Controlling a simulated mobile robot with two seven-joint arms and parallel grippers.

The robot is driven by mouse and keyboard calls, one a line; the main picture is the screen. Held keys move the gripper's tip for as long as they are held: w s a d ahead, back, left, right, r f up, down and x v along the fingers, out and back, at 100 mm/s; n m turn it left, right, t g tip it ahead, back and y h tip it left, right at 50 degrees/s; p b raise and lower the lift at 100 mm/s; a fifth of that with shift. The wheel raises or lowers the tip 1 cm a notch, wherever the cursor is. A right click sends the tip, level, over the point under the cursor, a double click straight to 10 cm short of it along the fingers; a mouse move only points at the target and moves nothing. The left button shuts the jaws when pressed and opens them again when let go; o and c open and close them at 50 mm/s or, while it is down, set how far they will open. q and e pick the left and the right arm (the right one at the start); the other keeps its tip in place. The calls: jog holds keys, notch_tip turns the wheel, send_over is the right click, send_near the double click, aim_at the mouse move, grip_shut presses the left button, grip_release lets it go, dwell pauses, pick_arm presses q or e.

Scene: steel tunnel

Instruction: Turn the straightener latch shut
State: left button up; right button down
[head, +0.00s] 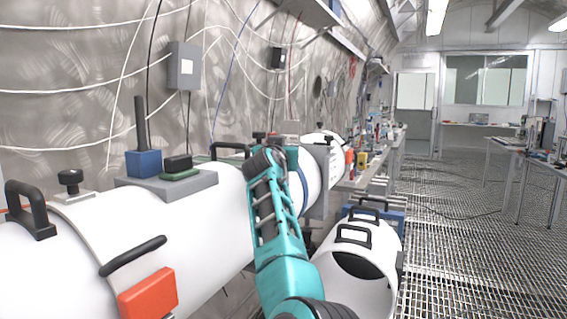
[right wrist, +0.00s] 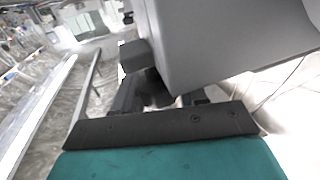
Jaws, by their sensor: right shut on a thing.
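My right gripper (head: 270,150) reaches up from the bottom middle in the head view to the top of the white pipe (head: 225,200). It is shut on a dark part that I take to be the straightener latch; the fingers and arm mostly hide it. In the right wrist view the gripper (right wrist: 160,98) closes at a dark grey block (right wrist: 134,56), beside a large grey housing (right wrist: 225,40). The latch's exact angle cannot be told. My left gripper is not in view.
Nearer on the pipe are a black handle (head: 30,210), a grey plate (head: 205,186) with a blue block (head: 143,164) and black lever, and an orange box (head: 148,294). A separate open white tube (head: 385,262) lies right of my arm.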

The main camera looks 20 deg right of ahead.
dwell(0.5)
jog(key=c, duration=0.7)
grip_release()
jog(key=shift+s, duration=0.1)
jog(key=b+v, duration=0.2)
jog(key=v, duration=1)
jog(key=shift+s+a, duration=0.3)
